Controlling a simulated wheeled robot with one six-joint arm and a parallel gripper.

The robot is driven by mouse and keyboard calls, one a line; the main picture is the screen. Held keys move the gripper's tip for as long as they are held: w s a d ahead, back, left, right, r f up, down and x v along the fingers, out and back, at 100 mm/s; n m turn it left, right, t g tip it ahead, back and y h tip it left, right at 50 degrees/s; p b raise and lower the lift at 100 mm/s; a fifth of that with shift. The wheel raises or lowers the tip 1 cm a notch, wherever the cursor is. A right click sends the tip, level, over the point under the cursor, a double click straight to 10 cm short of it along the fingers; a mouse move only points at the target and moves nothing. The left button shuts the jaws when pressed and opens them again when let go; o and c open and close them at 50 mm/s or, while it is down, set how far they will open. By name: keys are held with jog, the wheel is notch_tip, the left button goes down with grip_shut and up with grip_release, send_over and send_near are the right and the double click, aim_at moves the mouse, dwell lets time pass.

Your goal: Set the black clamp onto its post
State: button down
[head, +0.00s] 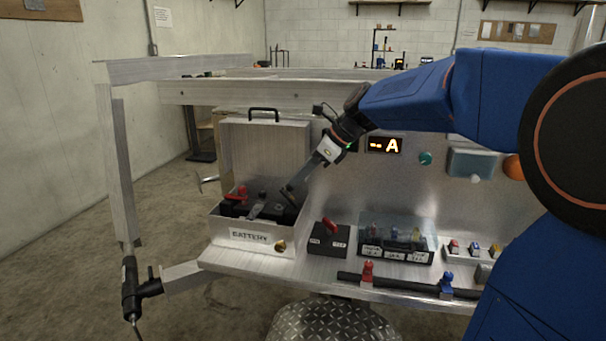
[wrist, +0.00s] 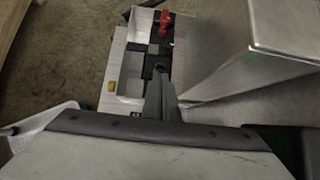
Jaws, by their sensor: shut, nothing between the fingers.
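The open metal battery box (head: 262,236) stands at the left of the bench. Inside it is a black battery (head: 232,208) with a red clamp (head: 240,192) at its left end; the red clamp also shows at the top of the wrist view (wrist: 164,22). A dark, tilted piece (head: 288,197) at the right inside the box may be the black clamp, but I cannot tell it surely from the battery. My gripper (head: 290,186) reaches down into the box from the upper right, shut and empty. In the wrist view its fingertips (wrist: 160,74) cover part of the battery; the black clamp's post cannot be made out.
The box's raised lid (head: 265,160) stands behind my gripper. Right of the box are a black block with a red lever (head: 328,240) and a clear-covered terminal case (head: 396,240). A black bar (head: 400,285) lies along the front edge. A display (head: 385,145) is on the back panel.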

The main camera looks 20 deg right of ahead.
jog(key=shift+w+a+g+h, duration=0.4)
jog(key=shift+a+h, duration=0.2)
jog(key=shift+a, duration=0.15)
jog(key=shift+w+a, duration=0.4)
jog(key=shift+a, duration=0.25)
jog(key=shift+s+d+f, duration=0.1)
jog(key=shift+d, duration=0.05)
jog(key=shift+s+d+f, duration=0.1)
jog(key=shift+s+d, duration=0.2)
jog(key=shift+d, duration=0.25)
jog(key=v, duration=1.7)
jog(key=shift+r, duration=0.2)
